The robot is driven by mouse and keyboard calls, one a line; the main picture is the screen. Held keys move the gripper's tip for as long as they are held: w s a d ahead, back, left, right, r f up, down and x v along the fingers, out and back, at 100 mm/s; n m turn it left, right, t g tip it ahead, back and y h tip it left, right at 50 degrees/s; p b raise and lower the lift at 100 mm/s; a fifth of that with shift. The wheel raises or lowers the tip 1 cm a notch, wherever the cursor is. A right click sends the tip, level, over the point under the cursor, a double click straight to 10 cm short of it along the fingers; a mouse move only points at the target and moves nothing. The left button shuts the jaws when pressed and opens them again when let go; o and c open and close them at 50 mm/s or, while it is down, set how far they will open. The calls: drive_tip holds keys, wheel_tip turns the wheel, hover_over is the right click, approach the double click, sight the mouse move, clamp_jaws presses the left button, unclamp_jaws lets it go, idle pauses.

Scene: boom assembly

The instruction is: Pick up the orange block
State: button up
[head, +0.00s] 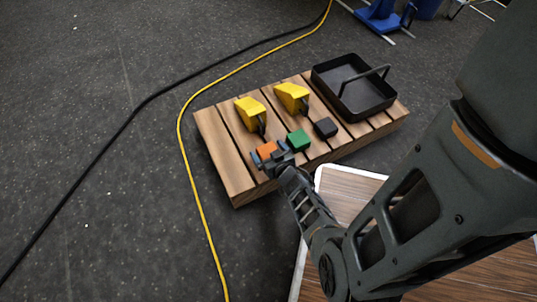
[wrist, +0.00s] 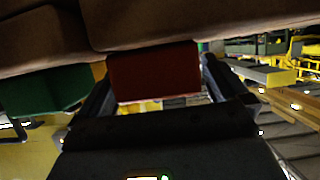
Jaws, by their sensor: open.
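The orange block (head: 266,149) sits on the wooden pallet (head: 222,160) near its front edge. In the wrist view the orange block (wrist: 153,73) looks dark red and lies between my two fingers. My gripper (head: 270,156) is open around it, with one finger on each side. In the wrist view a narrow gap shows beside the block; I cannot tell whether either finger touches it. The block's lower front is partly hidden by my gripper in the head view.
A green block (head: 298,140) stands close to the right of my gripper, and a black block (head: 325,128) further right. Two yellow pieces (head: 250,113) (head: 292,97) stand behind. A black handled tray (head: 350,88) is at the back right. A wood-topped table (head: 345,192) is in front.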

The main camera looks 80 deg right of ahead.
drive_tip(key=c, duration=1.2)
drive_tip(key=shift+o, duration=0.2)
drive_tip(key=shift+r, duration=0.1)
